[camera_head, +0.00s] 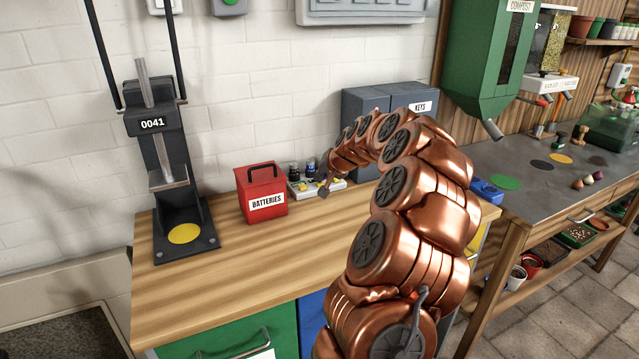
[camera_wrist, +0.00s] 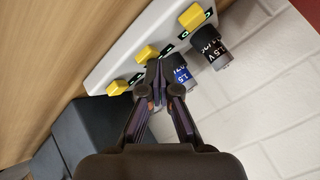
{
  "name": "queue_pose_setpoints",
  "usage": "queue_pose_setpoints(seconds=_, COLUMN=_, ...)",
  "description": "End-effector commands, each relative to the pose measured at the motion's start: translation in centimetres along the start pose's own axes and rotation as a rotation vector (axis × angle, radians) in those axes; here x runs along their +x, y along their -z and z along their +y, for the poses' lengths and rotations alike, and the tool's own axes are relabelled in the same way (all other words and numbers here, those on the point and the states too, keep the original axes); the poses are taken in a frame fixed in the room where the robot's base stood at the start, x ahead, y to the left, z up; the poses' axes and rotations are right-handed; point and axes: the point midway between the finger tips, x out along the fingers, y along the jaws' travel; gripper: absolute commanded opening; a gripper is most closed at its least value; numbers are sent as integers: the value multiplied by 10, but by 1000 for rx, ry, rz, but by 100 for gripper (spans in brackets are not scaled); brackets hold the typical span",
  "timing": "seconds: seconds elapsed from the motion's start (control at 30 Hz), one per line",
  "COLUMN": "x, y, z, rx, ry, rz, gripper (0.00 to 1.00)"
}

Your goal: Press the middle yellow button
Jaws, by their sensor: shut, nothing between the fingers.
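The white button panel (camera_wrist: 168,38) carries three yellow buttons in the wrist view. The middle yellow button (camera_wrist: 146,53) lies between one at the upper right (camera_wrist: 192,16) and one at the lower left (camera_wrist: 117,88). My gripper (camera_wrist: 157,72) is shut and empty. Its fingertips appear just below and right of the middle button; I cannot tell whether they touch the panel. In the head view my gripper (camera_head: 324,190) is over the panel (camera_head: 299,189) on the wooden bench and hides part of it.
Two dark cylinders marked 1.5 V, one blue-labelled (camera_wrist: 181,77) and one black-labelled (camera_wrist: 211,46), stand along the panel. A red batteries box (camera_head: 262,193) is left of the panel, and a grey keys cabinet (camera_head: 365,105) is behind. The bench front (camera_head: 300,248) is clear.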

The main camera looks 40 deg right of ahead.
Motion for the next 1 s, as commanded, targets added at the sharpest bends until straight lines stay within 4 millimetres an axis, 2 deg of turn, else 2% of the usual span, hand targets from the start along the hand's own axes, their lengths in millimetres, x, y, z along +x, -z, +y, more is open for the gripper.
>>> queue_pose_setpoints(seconds=0.43, x=0, y=0, z=0, rx=0, ry=0, rz=-1, gripper=0)
queue_pose_setpoints(seconds=1.0, x=-12, y=8, z=-9, rx=1, ry=0, rz=-2, gripper=0)
